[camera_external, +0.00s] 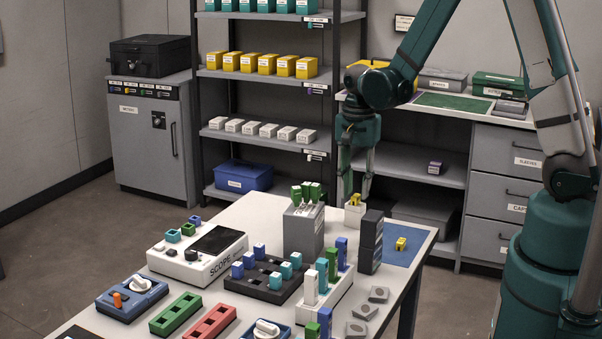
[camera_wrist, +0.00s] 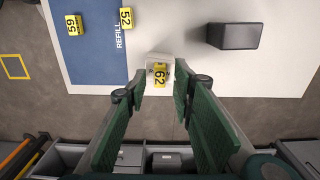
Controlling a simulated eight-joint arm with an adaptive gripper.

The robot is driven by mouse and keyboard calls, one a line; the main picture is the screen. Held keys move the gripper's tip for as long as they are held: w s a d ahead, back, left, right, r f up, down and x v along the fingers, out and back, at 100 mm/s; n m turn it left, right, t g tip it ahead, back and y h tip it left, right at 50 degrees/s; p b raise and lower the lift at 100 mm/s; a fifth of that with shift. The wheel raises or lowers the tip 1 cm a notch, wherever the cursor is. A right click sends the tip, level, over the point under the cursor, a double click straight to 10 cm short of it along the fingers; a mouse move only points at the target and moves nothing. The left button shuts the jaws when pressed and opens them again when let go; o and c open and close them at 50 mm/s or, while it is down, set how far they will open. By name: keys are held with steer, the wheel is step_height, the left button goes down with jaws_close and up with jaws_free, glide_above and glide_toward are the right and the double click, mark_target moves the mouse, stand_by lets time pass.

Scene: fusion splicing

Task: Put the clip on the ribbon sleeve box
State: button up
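My gripper (camera_external: 357,192) points down at the table's far edge, its two fingers apart. Between and just below the fingertips is a small white box (camera_external: 353,216) with a yellow piece (camera_external: 355,200) on it. In the wrist view the yellow piece (camera_wrist: 160,74) reads 62 and sits between the open fingertips (camera_wrist: 160,84), with gaps on both sides. No label that I can read names the clip or the ribbon sleeve box. Small labelled boxes in yellow (camera_external: 266,63), white (camera_external: 266,130) and teal (camera_external: 266,5) stand on the shelves.
A blue mat (camera_external: 392,258) marked REFILL holds yellow pieces 59 (camera_wrist: 74,25) and 52 (camera_wrist: 126,18). A tall dark block (camera_external: 370,243) and a grey holder (camera_external: 303,232) stand close to my gripper. A drawer labelled SLEEVES (camera_external: 520,161) is at right.

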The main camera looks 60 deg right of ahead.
mark_target(356, 196)
step_height(356, 196, up, 11)
steer(key=p, duration=0.1)
stand_by(0.6)
steer(key=shift+a+r, duration=0.1)
stand_by(0.5)
steer(key=s+a+r+n+t, duration=0.2)
steer(key=a+r+n, duration=0.2)
steer(key=a+r, duration=0.2)
steer(key=s+a+r+n+t, duration=0.1)
steer(key=s+a+r+n, duration=0.2)
steer(key=a+r, duration=0.3)
steer(key=s+a+r+n+t, duration=0.4)
steer(key=s+a+r+n, duration=0.2)
steer(key=s+a+n, duration=0.5)
steer(key=shift+a, duration=0.4)
steer(key=shift+s+f, duration=0.1)
steer(key=shift+f+b, duration=1.55)
steer(key=shift+b, duration=0.05)
stand_by(0.3)
